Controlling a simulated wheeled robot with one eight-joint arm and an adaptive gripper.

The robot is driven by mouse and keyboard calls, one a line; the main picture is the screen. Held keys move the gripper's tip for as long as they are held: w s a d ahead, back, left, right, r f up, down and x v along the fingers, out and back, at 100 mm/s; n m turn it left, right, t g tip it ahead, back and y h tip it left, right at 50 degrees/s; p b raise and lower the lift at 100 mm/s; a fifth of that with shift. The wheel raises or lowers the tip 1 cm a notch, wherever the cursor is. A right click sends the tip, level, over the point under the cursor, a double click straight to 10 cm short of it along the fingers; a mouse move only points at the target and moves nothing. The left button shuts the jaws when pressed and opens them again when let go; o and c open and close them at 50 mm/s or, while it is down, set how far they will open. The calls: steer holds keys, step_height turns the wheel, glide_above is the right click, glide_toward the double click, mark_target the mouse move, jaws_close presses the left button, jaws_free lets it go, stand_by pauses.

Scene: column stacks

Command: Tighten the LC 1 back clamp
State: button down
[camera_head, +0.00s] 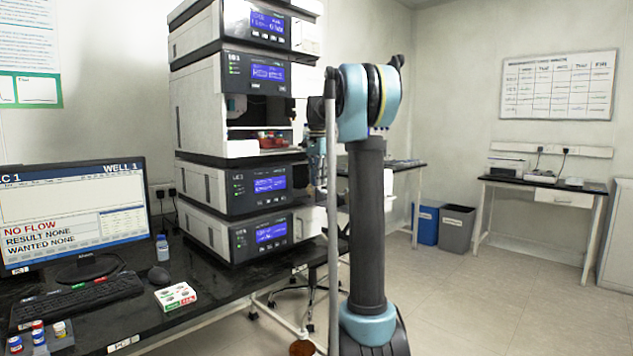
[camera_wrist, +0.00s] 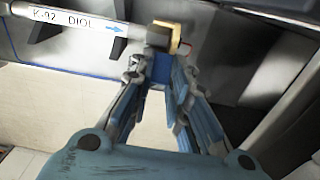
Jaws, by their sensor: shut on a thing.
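The monitor (camera_head: 75,215) reads LC 1, WELL 1, NO FLOW, RESULT NONE, WANTED NONE. A keyboard (camera_head: 80,297), a mouse (camera_head: 158,275) and a small box (camera_head: 176,297) lie on the bench. Behind my arm are a chair and two bins (camera_head: 457,227). The floor at right is clear.

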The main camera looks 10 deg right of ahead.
steer(key=shift+a, duration=0.1)
steer(key=t+h, duration=0.1)
steer(key=a+t+h, duration=0.1)
steer(key=s+r+h, duration=0.1)
steer(key=shift+s+a+t+h, duration=0.1)
steer(key=shift+a+t+h, duration=0.2)
steer(key=shift+t, duration=0.1)
steer(key=a+t+h, duration=0.1)
steer(key=s+t+h, duration=0.1)
steer(key=h, duration=0.1)
steer(key=shift+s+a, duration=0.1)
steer(key=shift+a, duration=0.25)
steer(key=t+h, duration=0.1)
steer(key=a+h, duration=0.1)
steer(key=s+t+h, duration=0.1)
steer(key=shift+a+f+t, duration=0.15)
steer(key=shift+f+t, duration=0.15)
steer(key=shift+s+a+f+t+h, duration=0.25)
steer(key=shift+t+h, duration=0.3)
steer(key=shift+h, duration=0.25)
steer(key=shift+s+a+f+t+h, duration=0.1)
steer(key=shift+a+f+t+h, duration=0.15)
steer(key=shift+t+h, duration=0.4)
steer(key=shift+s+a+f+t+h, duration=0.2)
steer(key=shift+f+t+h, duration=0.15)
steer(key=shift+h, duration=0.6)
steer(key=c, duration=1.5)
jaws_free()
steer(key=shift+r, duration=0.1)
